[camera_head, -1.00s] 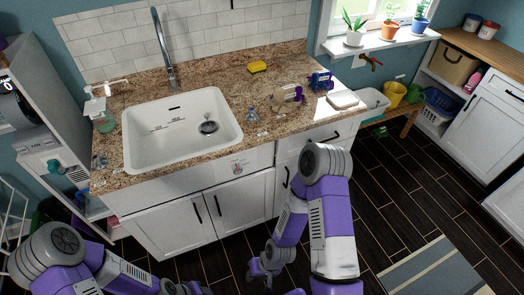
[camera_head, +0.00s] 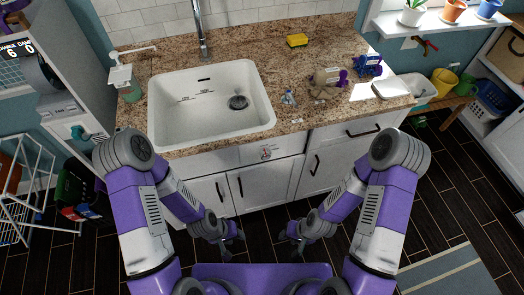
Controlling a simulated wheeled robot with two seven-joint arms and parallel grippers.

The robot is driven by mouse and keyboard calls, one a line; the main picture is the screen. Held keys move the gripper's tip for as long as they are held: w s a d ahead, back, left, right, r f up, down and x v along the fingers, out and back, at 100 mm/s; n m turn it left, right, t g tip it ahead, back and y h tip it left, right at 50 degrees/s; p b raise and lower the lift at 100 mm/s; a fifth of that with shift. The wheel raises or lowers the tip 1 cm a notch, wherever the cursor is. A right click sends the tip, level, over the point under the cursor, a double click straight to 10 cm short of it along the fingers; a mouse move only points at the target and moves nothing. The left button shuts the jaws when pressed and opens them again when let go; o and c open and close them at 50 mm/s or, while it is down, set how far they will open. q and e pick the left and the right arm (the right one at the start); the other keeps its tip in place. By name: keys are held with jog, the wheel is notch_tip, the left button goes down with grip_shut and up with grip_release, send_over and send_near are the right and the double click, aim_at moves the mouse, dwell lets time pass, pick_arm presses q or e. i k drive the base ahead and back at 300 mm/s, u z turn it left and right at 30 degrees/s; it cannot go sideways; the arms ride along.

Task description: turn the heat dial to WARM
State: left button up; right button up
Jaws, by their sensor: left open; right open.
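I cannot make out a heat dial or a WARM mark for certain. At the left, a grey unit (camera_head: 62,90) carries a small teal knob-like part (camera_head: 78,132) beside a vented panel. Its markings are too small to read. A dark display (camera_head: 16,50) with light digits is at the upper left edge, partly cut off. My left gripper (camera_head: 229,241) is open and empty, low in front of the sink cabinet. My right gripper (camera_head: 292,241) is open and empty, to its right at about the same height. Both are well away from the grey unit.
A white sink (camera_head: 178,137) is set in the granite counter (camera_head: 290,65), with a soap bottle (camera_head: 129,88) at its left. A yellow sponge (camera_head: 298,40) and small toys lie on the counter. A white wire rack (camera_head: 22,190) stands at lower left.

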aim_at(264, 153)
jog(key=k, duration=0.5)
jog(key=u, duration=1.4)
jog(key=i, duration=0.9)
jog(key=z, duration=1.05)
